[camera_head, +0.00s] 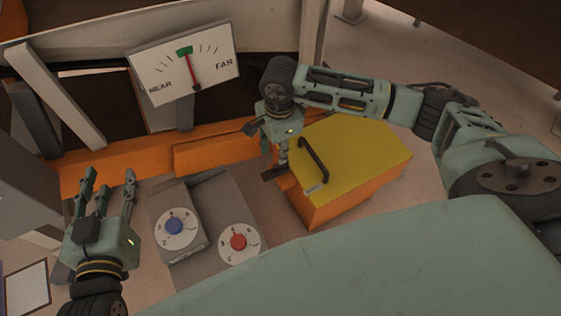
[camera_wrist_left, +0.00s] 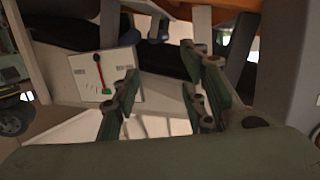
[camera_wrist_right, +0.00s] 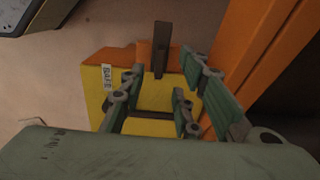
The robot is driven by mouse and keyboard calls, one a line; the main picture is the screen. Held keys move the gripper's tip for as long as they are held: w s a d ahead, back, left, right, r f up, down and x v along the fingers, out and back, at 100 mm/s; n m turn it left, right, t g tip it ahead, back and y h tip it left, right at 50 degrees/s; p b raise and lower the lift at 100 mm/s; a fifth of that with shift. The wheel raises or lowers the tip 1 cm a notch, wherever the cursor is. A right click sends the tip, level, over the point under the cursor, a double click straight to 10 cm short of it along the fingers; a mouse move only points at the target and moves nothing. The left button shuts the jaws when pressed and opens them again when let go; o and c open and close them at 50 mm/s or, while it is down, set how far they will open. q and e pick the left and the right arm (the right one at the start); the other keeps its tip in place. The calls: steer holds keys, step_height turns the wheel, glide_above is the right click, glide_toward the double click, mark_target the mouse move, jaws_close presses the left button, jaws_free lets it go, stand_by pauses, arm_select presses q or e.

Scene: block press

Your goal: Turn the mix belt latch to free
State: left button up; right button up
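A dark flat lever (camera_head: 274,173), which may be the latch, sticks out at the left end of the orange box with a yellow lid (camera_head: 365,140). The lever also shows in the right wrist view (camera_wrist_right: 161,50), pointing away from the box beyond the fingertips. I cannot read its setting. My right gripper (camera_head: 275,148) hangs over that end of the box. In the right wrist view its fingers (camera_wrist_right: 158,100) are apart with nothing clearly between them. My left gripper (camera_head: 103,185) is open and empty, left of the dial boxes.
The lid has a black handle (camera_head: 313,160) and a small white label (camera_wrist_right: 107,77). An orange beam (camera_head: 215,152) runs behind.

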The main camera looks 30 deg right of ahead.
mark_target(275, 169)
steer(key=shift+d+f, duration=0.2)
steer(key=shift+d, duration=0.25)
step_height(275, 169, down, 7)
steer(key=shift+a+f+b, duration=0.1)
steer(key=shift+b, duration=1)
arm_select(q)
step_height(275, 169, up, 11)
steer(key=d+t+h, duration=0.1)
steer(key=t+h, duration=0.1)
steer(key=t, duration=0.3)
steer(key=shift+s+d+t, duration=0.15)
steer(key=shift+d+t, duration=0.05)
steer(key=shift+t, duration=0.2)
arm_select(e)
steer(key=shift+f, duration=0.1)
arm_select(q)
steer(key=shift+f, duration=0.1)
arm_select(e)
steer(key=shift+c, duration=0.3)
jaws_close()
